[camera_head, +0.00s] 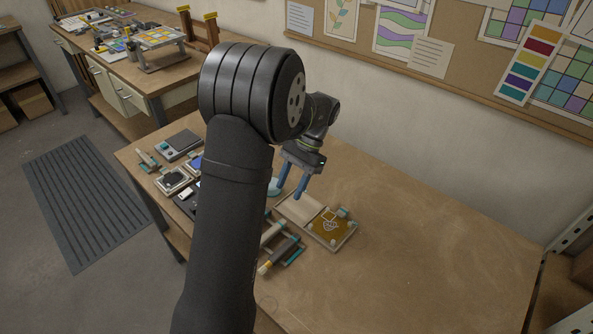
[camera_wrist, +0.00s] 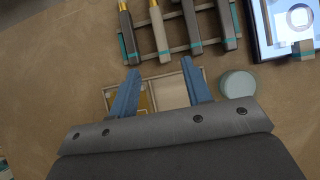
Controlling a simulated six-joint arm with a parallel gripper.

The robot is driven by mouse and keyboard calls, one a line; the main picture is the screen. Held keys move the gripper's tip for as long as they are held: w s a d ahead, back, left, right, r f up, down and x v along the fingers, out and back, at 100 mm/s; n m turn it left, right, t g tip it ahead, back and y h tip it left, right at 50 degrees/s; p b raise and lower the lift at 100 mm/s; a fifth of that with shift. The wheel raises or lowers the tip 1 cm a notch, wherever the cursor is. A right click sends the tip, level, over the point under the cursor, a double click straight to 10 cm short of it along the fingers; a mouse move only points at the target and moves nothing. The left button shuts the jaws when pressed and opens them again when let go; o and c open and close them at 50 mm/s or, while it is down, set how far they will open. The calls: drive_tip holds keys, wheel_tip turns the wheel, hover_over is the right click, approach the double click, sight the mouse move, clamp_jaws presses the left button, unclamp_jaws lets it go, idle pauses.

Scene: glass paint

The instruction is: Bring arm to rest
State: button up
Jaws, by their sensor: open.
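My gripper (camera_head: 290,190) has two blue fingers that point down above the wooden table (camera_head: 400,260). In the wrist view my gripper (camera_wrist: 158,82) is open, with nothing between the fingertips. Below it lies a shallow wooden tray (camera_head: 345,240) with two compartments. One compartment is pale and empty-looking, and the other holds an amber panel (camera_head: 331,226) with a light pattern. The tray also shows in the wrist view (camera_wrist: 203,77), partly hidden by the fingers. My arm hides part of the table's left side.
Several brush-like tools (camera_wrist: 160,35) lie on a rack beside the tray. A pale blue round object (camera_wrist: 237,83) sits near the tray. A grey device (camera_head: 179,144) and other small items crowd the table's left end. The right side of the table is clear. A wall board (camera_head: 465,35) stands behind.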

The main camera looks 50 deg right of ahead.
sight(274, 229)
drive_tip(key=shift+v, duration=2)
drive_tip(key=x, duration=1.7)
drive_tip(key=shift+a+f, duration=0.15)
drive_tip(key=shift+f, duration=0.05)
drive_tip(key=shift+r, duration=0.1)
